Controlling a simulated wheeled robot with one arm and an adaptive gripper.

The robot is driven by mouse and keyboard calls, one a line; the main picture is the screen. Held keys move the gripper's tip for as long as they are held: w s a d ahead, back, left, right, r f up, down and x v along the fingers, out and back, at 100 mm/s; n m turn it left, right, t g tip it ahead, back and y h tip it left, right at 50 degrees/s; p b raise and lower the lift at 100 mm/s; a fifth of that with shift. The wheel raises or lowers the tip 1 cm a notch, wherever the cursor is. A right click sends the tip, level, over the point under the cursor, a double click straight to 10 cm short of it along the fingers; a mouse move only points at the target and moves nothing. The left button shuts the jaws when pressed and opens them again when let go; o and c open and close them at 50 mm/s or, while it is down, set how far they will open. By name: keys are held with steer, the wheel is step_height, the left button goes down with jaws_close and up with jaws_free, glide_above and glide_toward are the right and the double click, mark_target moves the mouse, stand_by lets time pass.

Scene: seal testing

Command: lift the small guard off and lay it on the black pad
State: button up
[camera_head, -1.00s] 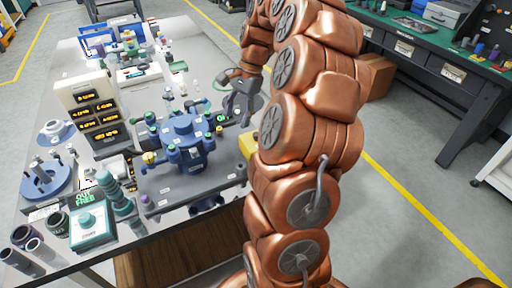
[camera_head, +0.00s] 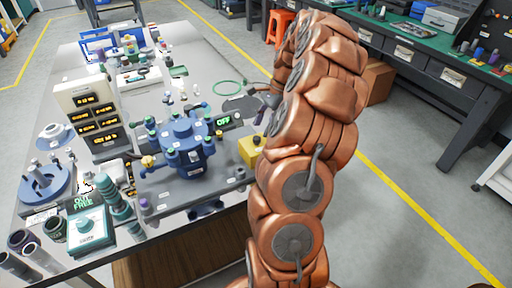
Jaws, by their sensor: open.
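My gripper (camera_head: 262,108) is small in the head view and mostly hidden by my copper-coloured arm. It is open, at the right edge of the table beside a dark flat pad (camera_head: 238,103), which looks like the black pad. I cannot tell whether it touches the pad. A blue valve-like fixture (camera_head: 184,140) with several ports stands on a grey plate (camera_head: 165,190) left of my gripper. I cannot make out the small guard for certain; it may be hidden or too small to tell.
A display reading OFF (camera_head: 223,122) and a yellow box (camera_head: 250,150) stand near the gripper. A green ring (camera_head: 228,88) lies behind the pad. Stacked displays (camera_head: 95,120) and a teal box (camera_head: 91,228) stand left. A green workbench (camera_head: 420,50) stands at the right.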

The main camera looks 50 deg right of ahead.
mark_target(257, 138)
steer(key=shift+p+x, duration=0.4)
steer(key=shift+x, duration=1.8)
steer(key=shift+w+a, duration=0.1)
steer(key=shift+w, duration=0.05)
jaws_close()
